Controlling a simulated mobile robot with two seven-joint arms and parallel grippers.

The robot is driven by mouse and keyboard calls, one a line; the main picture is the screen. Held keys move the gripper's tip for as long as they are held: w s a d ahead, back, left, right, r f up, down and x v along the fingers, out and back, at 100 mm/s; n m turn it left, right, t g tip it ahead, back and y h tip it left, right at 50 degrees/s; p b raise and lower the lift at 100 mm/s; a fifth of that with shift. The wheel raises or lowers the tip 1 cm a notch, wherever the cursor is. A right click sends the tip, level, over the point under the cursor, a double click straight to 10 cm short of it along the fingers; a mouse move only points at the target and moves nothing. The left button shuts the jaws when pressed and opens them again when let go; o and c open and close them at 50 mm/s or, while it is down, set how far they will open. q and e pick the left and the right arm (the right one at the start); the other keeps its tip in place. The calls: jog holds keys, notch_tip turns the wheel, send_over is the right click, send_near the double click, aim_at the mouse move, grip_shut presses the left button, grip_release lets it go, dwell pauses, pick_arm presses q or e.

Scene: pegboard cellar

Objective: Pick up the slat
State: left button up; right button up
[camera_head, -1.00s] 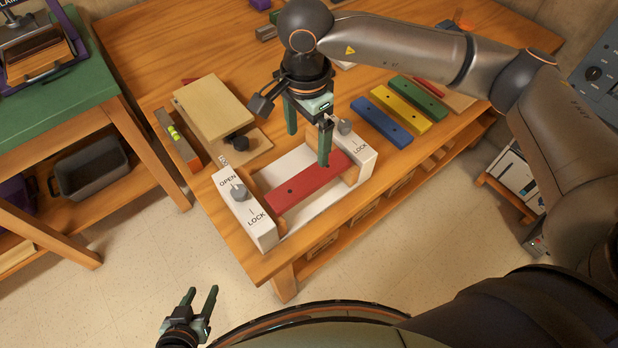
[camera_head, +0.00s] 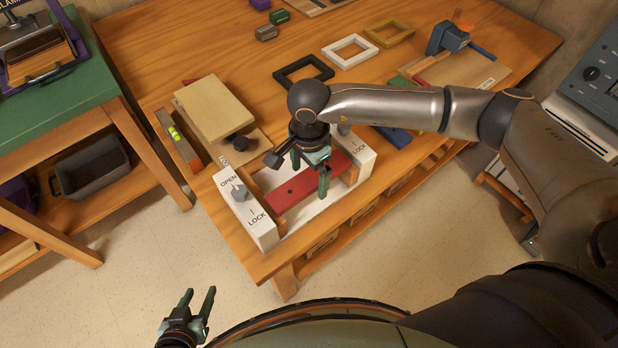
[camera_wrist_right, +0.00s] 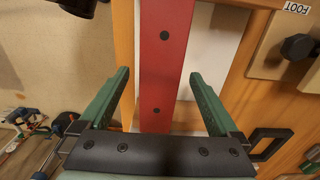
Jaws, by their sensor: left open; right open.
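The red slat (camera_head: 290,192) lies across the white fixture (camera_head: 262,232) near the table's front edge, its ends by wooden blocks. It also shows in the right wrist view (camera_wrist_right: 164,60), with dark holes along it. My right gripper (camera_head: 312,176) is over the slat's right half, fingers pointing down. In the right wrist view its open fingers (camera_wrist_right: 160,76) stand on either side of the slat, with gaps to it. The arm hides part of the slat's far side. My left gripper (camera_head: 198,298) is open and empty, low in front of the table over the floor.
The fixture's left knob (camera_head: 239,192) stands by OPEN and LOCK labels; the right knob is partly hidden. A pale board (camera_head: 213,105) and a level (camera_head: 176,138) lie to the left. Blue (camera_head: 395,136) and other slats lie right, partly under my arm. Frames (camera_head: 304,70) lie behind.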

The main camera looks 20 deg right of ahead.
jog(key=c, duration=1.5)
jog(key=shift+r, duration=0.15)
